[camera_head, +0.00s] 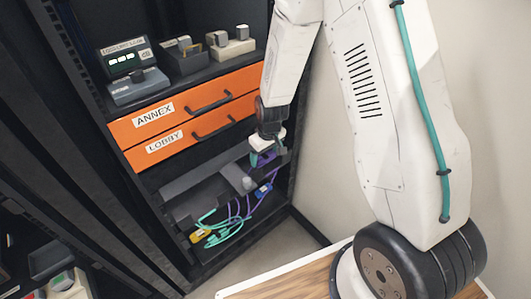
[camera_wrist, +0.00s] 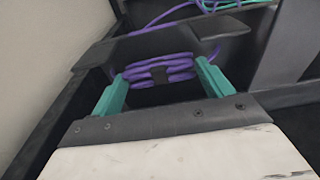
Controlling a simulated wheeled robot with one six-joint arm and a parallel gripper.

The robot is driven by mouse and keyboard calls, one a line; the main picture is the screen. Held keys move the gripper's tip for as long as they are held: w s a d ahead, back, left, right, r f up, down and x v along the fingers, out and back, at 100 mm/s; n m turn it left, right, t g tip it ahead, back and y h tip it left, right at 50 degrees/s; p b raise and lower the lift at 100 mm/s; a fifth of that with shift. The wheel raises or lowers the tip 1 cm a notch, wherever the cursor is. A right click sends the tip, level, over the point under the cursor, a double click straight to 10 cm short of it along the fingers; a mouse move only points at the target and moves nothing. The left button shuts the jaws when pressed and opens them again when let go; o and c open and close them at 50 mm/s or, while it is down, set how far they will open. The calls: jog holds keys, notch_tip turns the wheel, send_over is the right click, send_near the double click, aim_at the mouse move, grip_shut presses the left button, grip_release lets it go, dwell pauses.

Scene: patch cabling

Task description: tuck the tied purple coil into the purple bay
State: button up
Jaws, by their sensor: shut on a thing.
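The purple coil (camera_wrist: 175,68) is a flat bundle of several purple loops with a dark tie around its middle. My gripper (camera_wrist: 162,76) has its teal fingers on either side of the coil and is shut on it. In the head view my gripper (camera_head: 262,156) is low inside the cabinet, at the right of the lower shelf, and largely hides the coil. A dark grey bay wall (camera_wrist: 100,52) stands just beyond the coil in the wrist view. I cannot make out a purple mark on any bay, nor whether the coil touches the wall.
Purple cables (camera_head: 248,206) and teal cables (camera_head: 222,230) run loose on the lower shelf, with a yellow plug (camera_head: 201,236) and a blue plug (camera_head: 263,190). Orange drawers (camera_head: 190,112) labelled ANNEX and LOBBY are shut above. The cabinet's right side is close to my gripper.

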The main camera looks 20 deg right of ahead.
jog(key=shift+f, duration=0.55)
jog(key=o, duration=0.9)
jog(key=shift+o, duration=0.2)
jog(key=shift+r, duration=3.05)
jog(key=s+d+r+m, duration=0.1)
jog(key=s+r, duration=1.4)
jog(key=s+d+r+m, duration=0.2)
jog(key=s+r, duration=1.2)
jog(key=s, duration=0.1)
jog(key=shift+d+r+m, duration=0.3)
jog(key=shift+r, duration=0.1)
